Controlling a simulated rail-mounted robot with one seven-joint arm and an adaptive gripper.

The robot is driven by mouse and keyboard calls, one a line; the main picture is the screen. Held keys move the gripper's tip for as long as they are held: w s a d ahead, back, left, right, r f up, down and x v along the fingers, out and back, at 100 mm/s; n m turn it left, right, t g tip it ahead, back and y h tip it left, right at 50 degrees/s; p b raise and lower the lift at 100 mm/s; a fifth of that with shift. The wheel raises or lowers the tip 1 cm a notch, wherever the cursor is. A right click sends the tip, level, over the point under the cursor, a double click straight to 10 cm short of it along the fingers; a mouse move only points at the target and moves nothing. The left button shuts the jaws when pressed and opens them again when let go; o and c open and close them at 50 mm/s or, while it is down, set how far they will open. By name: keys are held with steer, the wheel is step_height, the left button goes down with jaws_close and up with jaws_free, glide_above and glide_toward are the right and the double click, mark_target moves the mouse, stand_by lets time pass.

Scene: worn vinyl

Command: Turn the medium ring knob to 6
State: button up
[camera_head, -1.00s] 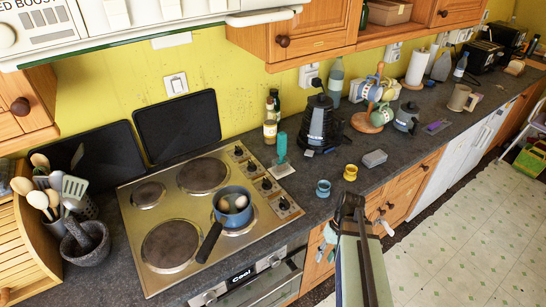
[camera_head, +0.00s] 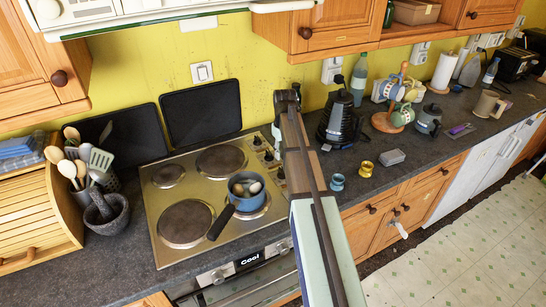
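The steel hob (camera_head: 165,228) has a column of dark control knobs along its right edge. The upper knobs (camera_head: 257,140) and (camera_head: 268,156) show beside my arm, and another knob (camera_head: 280,173) is partly visible against it. Lower knobs are hidden behind the arm. I cannot read the knob markings or tell which one is the medium ring knob. The dark end of my arm (camera_head: 287,100) reaches over the counter just right of the knobs. The gripper fingers cannot be made out, and I see no contact with a knob.
A blue pan (camera_head: 247,202) with eggs stands on the front right ring, its handle toward the front left. A dark kettle (camera_head: 340,120) stands right of my arm. Blue and yellow cups (camera_head: 337,182) (camera_head: 366,168) stand near the counter's front edge. Wall cupboards (camera_head: 345,28) hang above.

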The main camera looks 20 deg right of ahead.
mark_target(282, 169)
steer(key=shift+f+b, duration=2.25)
steer(key=shift+f, duration=1.5)
steer(key=shift+f, duration=0.15)
